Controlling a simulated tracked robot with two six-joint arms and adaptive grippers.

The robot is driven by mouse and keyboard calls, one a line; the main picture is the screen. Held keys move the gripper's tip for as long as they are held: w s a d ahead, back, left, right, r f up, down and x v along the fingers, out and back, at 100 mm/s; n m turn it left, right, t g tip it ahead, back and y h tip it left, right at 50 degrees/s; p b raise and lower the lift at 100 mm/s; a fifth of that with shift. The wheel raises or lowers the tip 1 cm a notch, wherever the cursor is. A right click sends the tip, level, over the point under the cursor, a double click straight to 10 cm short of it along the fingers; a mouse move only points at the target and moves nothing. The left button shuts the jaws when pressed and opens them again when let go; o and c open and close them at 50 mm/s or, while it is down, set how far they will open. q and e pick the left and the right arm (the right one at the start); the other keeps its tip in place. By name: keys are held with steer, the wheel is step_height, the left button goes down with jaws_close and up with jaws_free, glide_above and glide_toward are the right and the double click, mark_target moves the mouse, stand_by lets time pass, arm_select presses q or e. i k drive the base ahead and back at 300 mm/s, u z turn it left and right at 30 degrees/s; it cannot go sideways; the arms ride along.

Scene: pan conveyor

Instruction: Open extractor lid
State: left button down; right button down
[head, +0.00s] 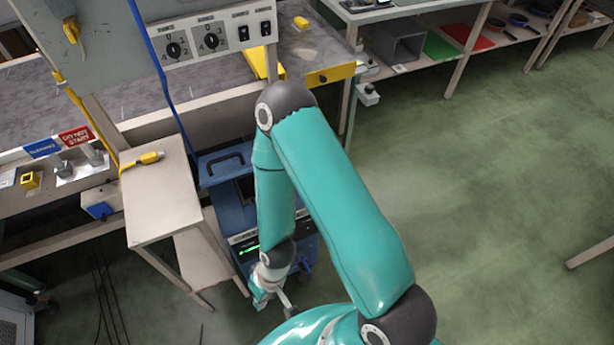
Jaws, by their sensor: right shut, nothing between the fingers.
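The extractor (225,222) is a blue box standing on the floor below the bench, with a green lit display (249,250) on its front. Its blue lid (213,178) has a dark handle (222,162) and shows at the back left. My right arm covers much of the top, so I cannot tell whether the lid is closed or raised. My right gripper (277,299) is low in front of the extractor's front face, below the display. It is shut and empty, and apart from the handle. My left gripper is out of view.
A small pale table (160,195) with a yellow connector (143,160) stands close to the extractor's left. The conveyor bench (110,95) and a control panel (212,40) are above and behind. Open green floor (480,200) lies to the right.

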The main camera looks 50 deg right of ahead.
mark_target(215, 168)
steer(key=z, duration=0.1)
steer(key=k, duration=1.1)
steer(key=z, duration=0.85)
steer(key=i, duration=1)
steer(key=u, duration=0.05)
